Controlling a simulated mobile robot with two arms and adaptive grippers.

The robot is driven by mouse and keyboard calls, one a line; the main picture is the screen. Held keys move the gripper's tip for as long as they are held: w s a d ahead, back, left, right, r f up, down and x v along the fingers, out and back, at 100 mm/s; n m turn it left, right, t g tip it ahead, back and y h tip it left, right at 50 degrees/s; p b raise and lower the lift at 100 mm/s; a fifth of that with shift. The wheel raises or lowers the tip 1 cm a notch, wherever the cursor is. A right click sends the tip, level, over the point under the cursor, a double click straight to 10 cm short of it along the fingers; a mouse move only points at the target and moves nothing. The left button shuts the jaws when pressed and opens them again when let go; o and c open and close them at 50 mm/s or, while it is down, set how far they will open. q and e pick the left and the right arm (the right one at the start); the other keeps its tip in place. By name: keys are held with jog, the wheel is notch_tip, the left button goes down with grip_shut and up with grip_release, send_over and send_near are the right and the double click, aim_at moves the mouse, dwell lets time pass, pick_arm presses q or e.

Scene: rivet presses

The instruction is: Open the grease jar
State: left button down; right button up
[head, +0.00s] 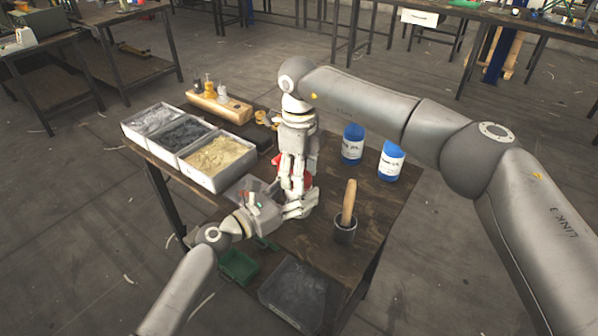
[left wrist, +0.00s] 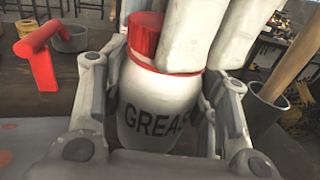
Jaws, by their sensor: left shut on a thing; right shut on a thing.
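The grease jar (left wrist: 150,112) is white, lettered "GREAS" as far as it shows, and upright in the left wrist view. My left gripper is shut around the jar's body, one finger on each side. My right gripper comes down from above, its pale fingers over the lid and hiding its right part. In the head view my left gripper (head: 298,206) and right gripper (head: 291,180) meet at the table's middle. They hide most of the jar; only some red (head: 306,178) shows.
A three-part bin (head: 213,186) of powders stands at the table's (head: 380,212) left. Two blue-and-white bottles (head: 352,146) (head: 390,162) stand at the back right. A grey mortar (head: 344,231) with a wooden pestle (head: 349,200) is right of the grippers. A dark tray (head: 293,292) lies in front.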

jog(key=n, duration=0.5)
jog(key=shift+n, duration=0.3)
jog(key=n, duration=1.4)
jog(key=shift+n, duration=0.4)
jog(key=shift+r, duration=0.25)
jog(key=shift+r, duration=0.9)
jog(key=shift+r, duration=0.1)
